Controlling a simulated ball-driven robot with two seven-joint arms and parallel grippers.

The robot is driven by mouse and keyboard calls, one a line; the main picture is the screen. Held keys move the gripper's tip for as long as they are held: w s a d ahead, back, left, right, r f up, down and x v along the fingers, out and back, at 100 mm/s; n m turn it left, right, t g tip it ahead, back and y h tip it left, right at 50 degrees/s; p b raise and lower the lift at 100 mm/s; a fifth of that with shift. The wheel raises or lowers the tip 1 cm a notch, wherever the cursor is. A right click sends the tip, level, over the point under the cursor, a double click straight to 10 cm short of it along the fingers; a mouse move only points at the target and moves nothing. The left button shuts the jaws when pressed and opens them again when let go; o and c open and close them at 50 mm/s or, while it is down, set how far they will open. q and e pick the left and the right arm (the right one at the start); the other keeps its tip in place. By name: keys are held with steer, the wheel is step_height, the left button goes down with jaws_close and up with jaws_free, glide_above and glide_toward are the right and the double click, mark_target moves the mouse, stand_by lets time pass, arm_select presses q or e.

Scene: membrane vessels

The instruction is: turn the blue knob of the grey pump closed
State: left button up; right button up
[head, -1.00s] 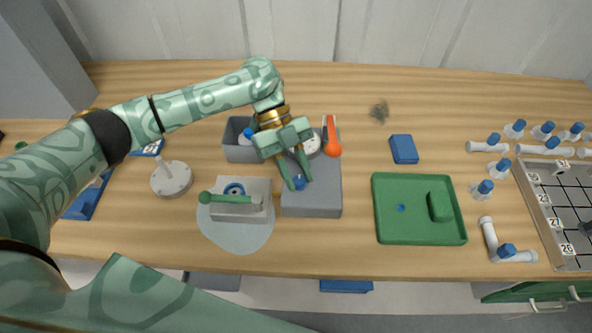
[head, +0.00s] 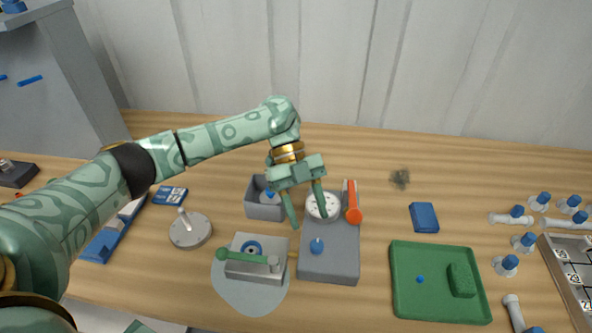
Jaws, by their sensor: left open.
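The grey pump (head: 330,262) is a box on the wooden table, near the middle of the head view. Its small blue knob (head: 317,246) stands up on the top face, towards the left side. A round white gauge (head: 325,207) and an orange-red lever (head: 352,207) are at the pump's far end. My left gripper (head: 309,222) is open and empty. Its fingers hang above the pump, apart from the knob and higher in the picture, and one finger partly covers the gauge. My right gripper is not in view.
A grey metal device with a green lever (head: 252,262) stands on a pale round mat left of the pump. A grey open bin (head: 265,212) is behind it. A green tray (head: 440,312) lies to the right, with a blue box (head: 424,217) behind it.

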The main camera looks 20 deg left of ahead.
arm_select(q)
steer(key=v, duration=1)
steer(key=shift+a+r+p, duration=0.2)
steer(key=shift+p, duration=0.25)
steer(key=shift+w, duration=0.1)
